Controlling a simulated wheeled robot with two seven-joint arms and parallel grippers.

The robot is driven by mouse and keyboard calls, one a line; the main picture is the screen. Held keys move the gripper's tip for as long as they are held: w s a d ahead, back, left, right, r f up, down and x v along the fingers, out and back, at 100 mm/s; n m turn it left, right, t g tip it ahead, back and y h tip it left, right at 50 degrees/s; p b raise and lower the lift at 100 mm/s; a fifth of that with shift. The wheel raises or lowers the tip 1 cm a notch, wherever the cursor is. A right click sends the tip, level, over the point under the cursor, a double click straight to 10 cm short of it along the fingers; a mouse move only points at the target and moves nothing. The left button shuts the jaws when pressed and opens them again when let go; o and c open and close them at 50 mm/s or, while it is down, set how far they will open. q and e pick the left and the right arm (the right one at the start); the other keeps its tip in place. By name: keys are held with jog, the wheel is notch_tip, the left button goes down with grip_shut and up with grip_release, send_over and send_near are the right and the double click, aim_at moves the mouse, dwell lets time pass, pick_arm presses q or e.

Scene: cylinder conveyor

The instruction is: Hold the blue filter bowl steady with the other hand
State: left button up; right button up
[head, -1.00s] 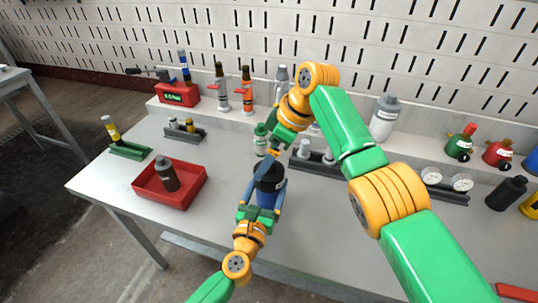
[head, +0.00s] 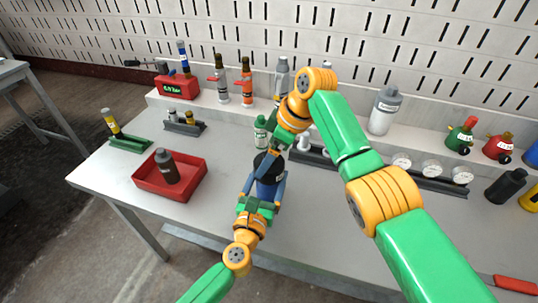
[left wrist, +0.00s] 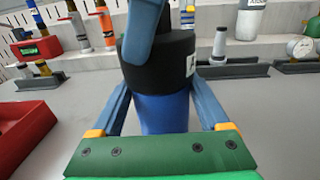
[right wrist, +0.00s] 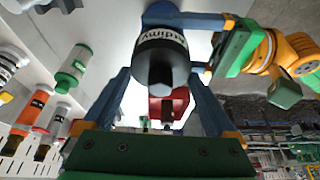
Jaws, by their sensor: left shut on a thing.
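The blue filter bowl (head: 266,190) with its black cap (head: 266,165) is upright above the grey table. My left gripper (head: 264,197) is shut on the blue bowl, one finger on each side. In the left wrist view the blue bowl (left wrist: 165,113) shows below the black cap (left wrist: 160,60). My right gripper (head: 272,150) is above at the cap, and one of its fingers crosses in front of the cap in the left wrist view. In the right wrist view its open fingers stand on both sides of the labelled black cap (right wrist: 160,62); contact cannot be told.
A red tray (head: 200,185) holding a dark bottle (head: 166,167) is left of the bowl. A green-capped bottle (head: 260,132) stands close behind. A dark rack with round white gauges (head: 431,168) is to the right. Several bottles line the back ledge. The front table is clear.

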jog(key=shift+c, duration=1.4)
jog(key=m+t, duration=0.1)
jog(key=m, duration=0.2)
jog(key=shift+m+h, duration=0.3)
jog(key=shift+m, duration=0.1)
jog(key=m, duration=0.2)
jog(key=m+t+h, duration=0.1)
jog(key=m, duration=0.1)
jog(key=shift+m+t+h, duration=0.3)
jog(key=m+h, duration=0.1)
jog(key=m, duration=0.2)
jog(key=shift+m, duration=0.3)
